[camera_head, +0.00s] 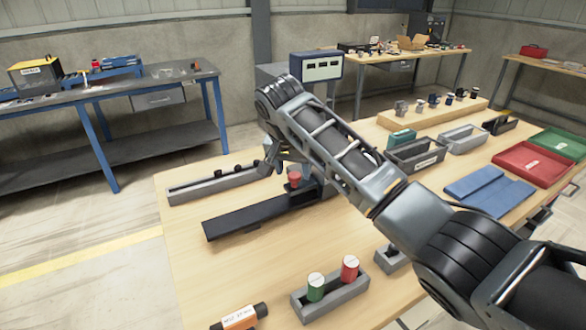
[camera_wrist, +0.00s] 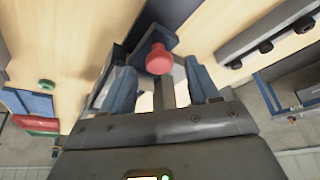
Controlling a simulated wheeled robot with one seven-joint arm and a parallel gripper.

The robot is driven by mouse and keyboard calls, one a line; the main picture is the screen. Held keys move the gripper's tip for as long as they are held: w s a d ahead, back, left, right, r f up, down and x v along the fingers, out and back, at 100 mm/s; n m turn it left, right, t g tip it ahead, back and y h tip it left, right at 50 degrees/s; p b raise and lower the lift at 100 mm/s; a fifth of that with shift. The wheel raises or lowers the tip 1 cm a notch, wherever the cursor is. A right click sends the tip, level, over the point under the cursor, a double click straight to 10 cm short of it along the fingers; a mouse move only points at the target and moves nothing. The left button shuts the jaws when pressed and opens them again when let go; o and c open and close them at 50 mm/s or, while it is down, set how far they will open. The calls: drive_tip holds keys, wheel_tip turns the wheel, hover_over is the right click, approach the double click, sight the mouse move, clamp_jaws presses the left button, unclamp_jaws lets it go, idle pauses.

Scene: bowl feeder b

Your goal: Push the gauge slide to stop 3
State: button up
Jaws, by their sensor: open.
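The gauge is a long dark rail (camera_head: 240,217) on the wooden table, left of my arm. Its slide carries a red knob (camera_head: 294,178), near the rail's far right end in the head view. In the wrist view the red knob (camera_wrist: 158,58) shows between my two blue-grey fingers, on a dark block. My gripper (camera_wrist: 158,74) is open, a finger on either side of the knob, with visible gaps. I cannot tell whether it touches the slide. In the head view my gripper (camera_head: 275,158) is small and partly hidden by my arm. No stop numbers can be read.
A grey bar with black knobs (camera_head: 215,183) lies behind the rail. A grey holder (camera_head: 331,296) with green and red cylinders and an orange-black cylinder (camera_head: 240,317) are in front. Grey bins (camera_head: 417,158), blue plates (camera_head: 488,190) and a red tray (camera_head: 532,164) lie right.

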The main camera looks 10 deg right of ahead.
drive_tip(key=shift+x, duration=0.85)
drive_tip(key=shift+c, duration=0.2)
clamp_jaws()
